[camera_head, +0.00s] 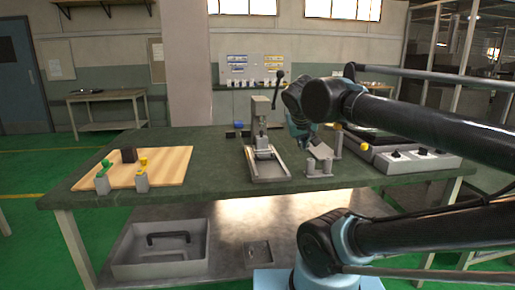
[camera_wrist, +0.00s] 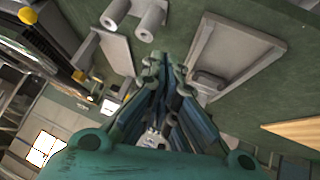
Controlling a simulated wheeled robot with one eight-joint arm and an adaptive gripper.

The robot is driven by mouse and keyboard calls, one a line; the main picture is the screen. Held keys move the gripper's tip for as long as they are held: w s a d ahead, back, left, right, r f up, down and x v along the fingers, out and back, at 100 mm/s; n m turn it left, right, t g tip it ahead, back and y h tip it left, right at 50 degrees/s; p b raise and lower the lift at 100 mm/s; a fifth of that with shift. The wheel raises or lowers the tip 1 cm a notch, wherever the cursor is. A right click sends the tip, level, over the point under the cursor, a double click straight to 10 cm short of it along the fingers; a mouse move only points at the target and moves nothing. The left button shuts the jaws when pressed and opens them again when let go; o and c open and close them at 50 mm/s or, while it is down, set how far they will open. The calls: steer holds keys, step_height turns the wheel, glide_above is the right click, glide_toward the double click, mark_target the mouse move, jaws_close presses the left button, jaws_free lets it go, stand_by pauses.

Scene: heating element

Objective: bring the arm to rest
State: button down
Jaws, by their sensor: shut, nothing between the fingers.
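My gripper (camera_head: 300,136) is above the green worktable (camera_head: 215,146), partly hidden by my own arm in the head view. In the wrist view its teal fingers (camera_wrist: 160,62) are together, with nothing between them. It is just right of the grey lever press (camera_head: 262,150), whose tray-like base (camera_wrist: 235,62) shows in the wrist view. A holder with grey cylinders (camera_head: 319,169) stands below and slightly right of the gripper. My arm reaches in from the right and is bent over the table.
A heating unit with knobs (camera_head: 410,158) is at the table's right. A wooden board (camera_head: 165,172) at left bears a dark block (camera_head: 129,155) and green-topped (camera_head: 103,180) and yellow-topped (camera_head: 142,175) pieces. A grey bin (camera_head: 160,250) is on the lower shelf.

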steer(key=s+d+f+g, duration=0.1)
steer(key=s+f+g, duration=0.1)
steer(key=s+f, duration=0.2)
steer(key=s+d+f+g+y, duration=0.1)
steer(key=s+f, duration=0.3)
steer(key=f, duration=0.6)
steer(key=s+d+f+g+y, duration=0.1)
steer(key=s+f+g, duration=0.1)
steer(key=s+f, duration=0.2)
step_height(320, 180, down, 3)
steer(key=shift+r+m+g, duration=0.1)
steer(key=shift+m+g, duration=0.3)
steer(key=shift+d, duration=0.1)
